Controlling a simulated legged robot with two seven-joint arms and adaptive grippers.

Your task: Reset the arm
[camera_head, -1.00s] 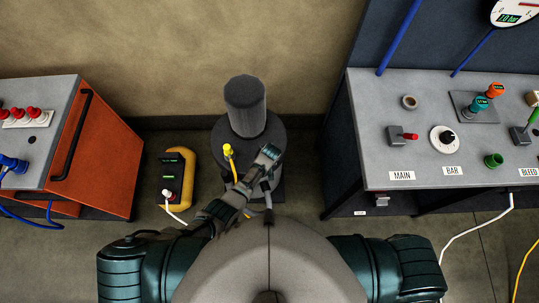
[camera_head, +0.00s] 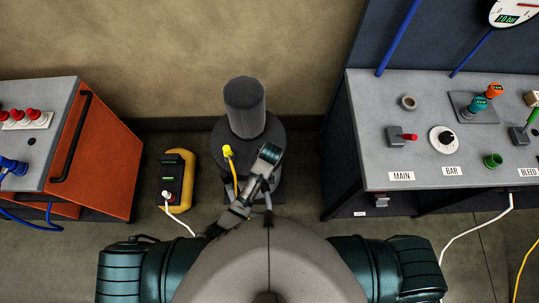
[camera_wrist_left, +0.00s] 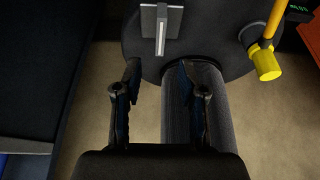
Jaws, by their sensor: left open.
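My left arm (camera_head: 240,207) is folded in front of my body in the head view, its upper end beside a dark round stand with a grey cylinder (camera_head: 245,108). My left gripper's fingers are hard to make out in that view. In the left wrist view my left gripper (camera_wrist_left: 158,78) is open, with two dark fingers apart and nothing between them. The cylinder (camera_wrist_left: 185,110) lies behind the right finger there, and the dark round base (camera_wrist_left: 205,50) is beyond the fingertips. My right gripper is out of view; only my right shoulder shows.
A yellow plug (camera_head: 228,151) with its cable is on the stand, close to my left arm. A yellow-and-black box (camera_head: 178,180) stands on the floor to the left. An orange cabinet (camera_head: 100,150) is further left. A grey control bench (camera_head: 430,115) stands right.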

